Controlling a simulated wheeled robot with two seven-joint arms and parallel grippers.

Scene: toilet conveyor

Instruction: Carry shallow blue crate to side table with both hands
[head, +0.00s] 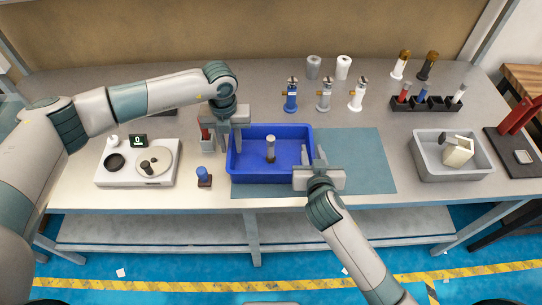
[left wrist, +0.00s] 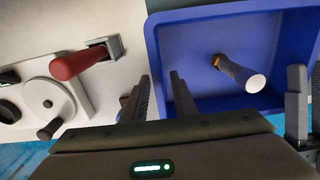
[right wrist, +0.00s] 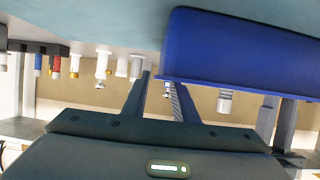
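The shallow blue crate (head: 270,178) sits on the teal mat (head: 365,160) on the workbench, with an upright grey cylindrical part with a pale top (head: 270,148) inside. My left gripper (head: 228,140) is at the crate's left wall, fingers pointing down. In the left wrist view its fingers (left wrist: 160,80) are apart, one on each side of the wall of the crate (left wrist: 200,50). My right gripper (head: 313,158) is at the crate's right wall. Its fingers (right wrist: 160,85) are apart, with the edge of the crate (right wrist: 240,55) between them. Contact with the walls is unclear.
A white scale (head: 135,172), a grey holder with a red-handled item (head: 207,143) and a blue-topped part (head: 204,176) stand left of the crate. Several fixtures (head: 325,95) stand behind it. A grey bin (head: 430,168) stands to the right. The mat right of the crate is clear.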

